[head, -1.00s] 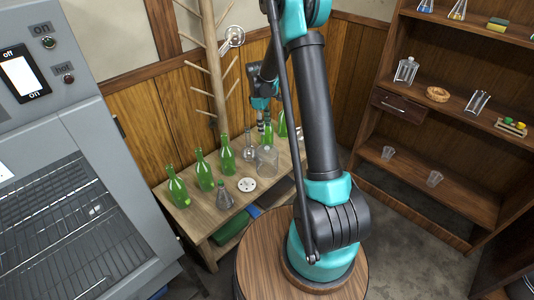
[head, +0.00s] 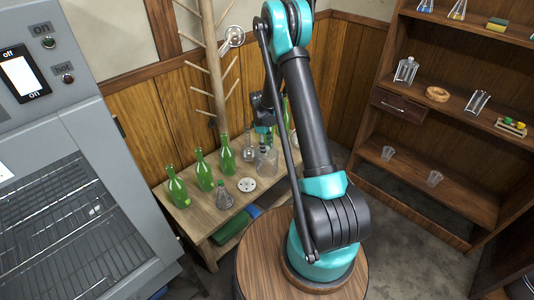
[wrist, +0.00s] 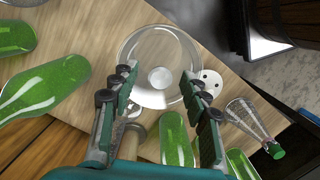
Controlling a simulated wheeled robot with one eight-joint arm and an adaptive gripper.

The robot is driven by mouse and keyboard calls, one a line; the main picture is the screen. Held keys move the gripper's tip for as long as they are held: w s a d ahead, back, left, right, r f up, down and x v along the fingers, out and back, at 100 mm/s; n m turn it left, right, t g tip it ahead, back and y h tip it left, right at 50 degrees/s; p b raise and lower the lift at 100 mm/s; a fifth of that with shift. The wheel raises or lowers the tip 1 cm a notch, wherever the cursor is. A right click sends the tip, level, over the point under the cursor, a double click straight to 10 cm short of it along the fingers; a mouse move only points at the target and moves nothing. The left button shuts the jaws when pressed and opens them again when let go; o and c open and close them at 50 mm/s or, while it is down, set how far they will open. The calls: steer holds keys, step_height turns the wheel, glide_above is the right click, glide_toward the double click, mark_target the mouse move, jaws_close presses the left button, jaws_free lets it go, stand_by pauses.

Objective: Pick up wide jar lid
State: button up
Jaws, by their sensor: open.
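The clear glass wide jar (head: 266,162) stands on the wooden bench in the head view. In the wrist view a clear round glass top with a pale central knob, which looks like the wide jar lid (wrist: 161,77), lies just beyond and between my fingertips. The lid is hard to tell from the jar in the head view, where my arm end partly covers it. My gripper (wrist: 160,82) is open and empty, with one finger toward each side of the knob. It also shows small above the jar in the head view (head: 264,143).
Several green bottles (head: 204,170) stand close by on the bench. A flask with a green stopper (head: 223,195) and a white disc with holes (head: 246,184) are near the jar. A wooden rack with pegs (head: 216,75) rises behind. Shelves (head: 455,95) stand at right.

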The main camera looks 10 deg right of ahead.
steer(key=shift+f, duration=0.1)
jaws_close()
stand_by(0.3)
